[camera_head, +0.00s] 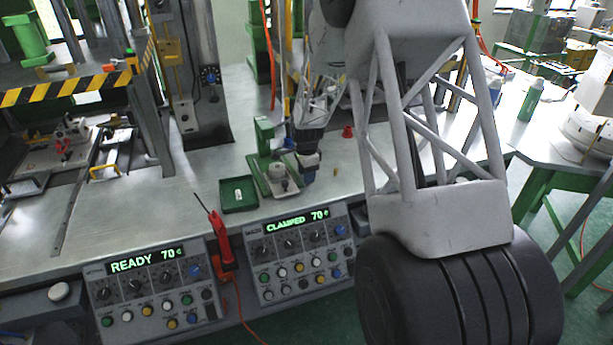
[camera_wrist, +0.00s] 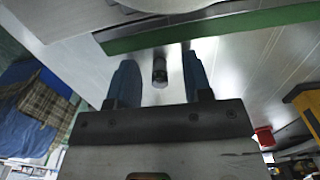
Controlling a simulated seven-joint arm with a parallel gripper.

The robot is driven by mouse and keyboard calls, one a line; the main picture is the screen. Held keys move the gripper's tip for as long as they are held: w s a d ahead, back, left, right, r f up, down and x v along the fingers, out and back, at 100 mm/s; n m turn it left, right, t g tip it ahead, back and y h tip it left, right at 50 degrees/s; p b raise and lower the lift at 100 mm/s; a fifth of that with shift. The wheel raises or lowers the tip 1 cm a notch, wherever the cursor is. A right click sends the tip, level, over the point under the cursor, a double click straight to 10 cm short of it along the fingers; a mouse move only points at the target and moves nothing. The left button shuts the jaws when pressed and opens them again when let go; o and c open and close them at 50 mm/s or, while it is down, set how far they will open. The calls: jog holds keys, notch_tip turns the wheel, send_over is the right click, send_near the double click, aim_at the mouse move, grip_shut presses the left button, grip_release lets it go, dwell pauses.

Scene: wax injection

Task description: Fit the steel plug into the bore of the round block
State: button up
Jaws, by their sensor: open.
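My gripper (camera_head: 308,172) hangs low over the steel table, just right of the green fixture. In the wrist view its two blue fingers (camera_wrist: 158,60) are apart. A short grey metal cylinder, apparently the steel plug (camera_wrist: 160,71), shows between them with a gap on each side. I cannot tell its height relative to the fingertips, and I cannot pick it out in the head view. The round block (camera_head: 279,178) sits on the green fixture (camera_head: 262,160); its bore is too small to make out. The fixture's green edge (camera_wrist: 215,26) crosses the top of the wrist view.
A green tray (camera_head: 226,206) holding a small pale piece stands left of the fixture. A small brass-coloured piece (camera_head: 335,172) stands right of my gripper. A red object (camera_head: 347,131) is behind. Control panels (camera_head: 300,262) line the front; one reads CLAMPED. Table right of my gripper is mostly clear.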

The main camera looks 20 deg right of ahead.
grip_shut()
jog(key=shift+r, duration=0.2)
jog(key=shift+r, duration=0.55)
notch_tip(320, 180, up, 2)
jog(key=shift+r, duration=0.1)
jog(key=s+a+r, duration=0.1)
jog(key=s+a, duration=0.1)
jog(key=s, duration=1.3)
jog(key=shift+s+a+r, duration=0.15)
jog(key=shift+s+a, duration=0.15)
jog(key=shift+s, duration=0.1)
